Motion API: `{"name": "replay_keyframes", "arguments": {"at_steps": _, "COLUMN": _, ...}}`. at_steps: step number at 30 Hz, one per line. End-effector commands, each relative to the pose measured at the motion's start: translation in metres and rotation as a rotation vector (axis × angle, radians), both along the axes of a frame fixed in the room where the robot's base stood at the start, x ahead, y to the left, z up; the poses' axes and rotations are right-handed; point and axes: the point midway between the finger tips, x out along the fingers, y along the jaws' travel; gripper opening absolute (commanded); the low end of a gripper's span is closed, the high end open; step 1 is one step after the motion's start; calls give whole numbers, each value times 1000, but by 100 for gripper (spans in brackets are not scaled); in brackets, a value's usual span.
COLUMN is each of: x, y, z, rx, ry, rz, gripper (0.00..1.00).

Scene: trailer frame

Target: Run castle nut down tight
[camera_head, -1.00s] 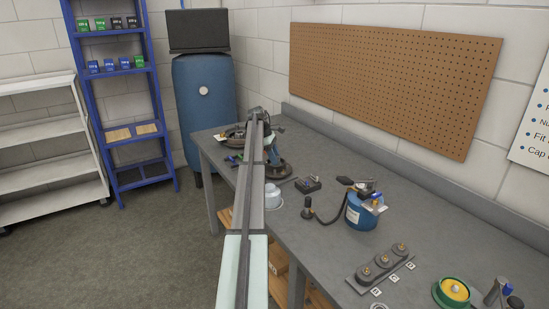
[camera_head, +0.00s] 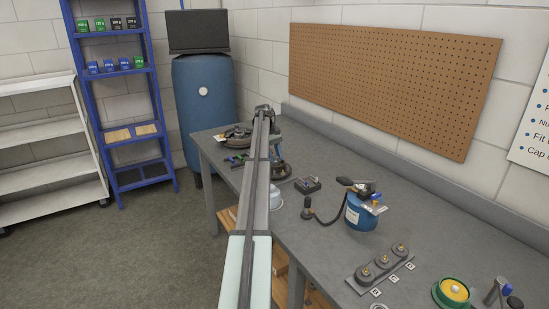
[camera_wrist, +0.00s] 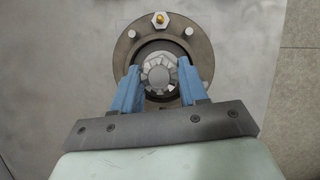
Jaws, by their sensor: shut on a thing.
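In the wrist view the castle nut (camera_wrist: 158,73) is a grey notched ring around the round spindle end, at the centre of a dark hub flange (camera_wrist: 124,50). My gripper (camera_wrist: 160,77) has its two blue fingers on either side of the nut, shut on it. The flange carries several studs, and a brass-coloured lug nut (camera_wrist: 160,19) sits on the top one. In the head view my arm hides the gripper and most of the hub. Whether the nut is seated against the hub cannot be seen.
A pale bowl (camera_head: 277,197) is partly behind my arm.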

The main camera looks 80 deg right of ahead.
Motion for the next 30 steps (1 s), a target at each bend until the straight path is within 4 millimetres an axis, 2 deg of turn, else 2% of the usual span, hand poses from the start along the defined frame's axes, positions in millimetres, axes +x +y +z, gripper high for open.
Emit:
{"name": "replay_keyframes", "arguments": {"at_steps": 14, "x": 0, "y": -1, "z": 0, "rx": -2, "ry": -1, "rz": -15, "gripper": 13}}
{"name": "replay_keyframes", "arguments": {"at_steps": 15, "x": 0, "y": -1, "z": 0, "rx": -2, "ry": -1, "rz": -15, "gripper": 45}}
{"name": "replay_keyframes", "arguments": {"at_steps": 18, "x": 0, "y": 0, "z": 0, "rx": -2, "ry": -1, "rz": -14, "gripper": 54}}
{"name": "replay_keyframes", "arguments": {"at_steps": 30, "x": 2, "y": -2, "z": 4, "rx": -1, "ry": -2, "rz": -13, "gripper": 54}}
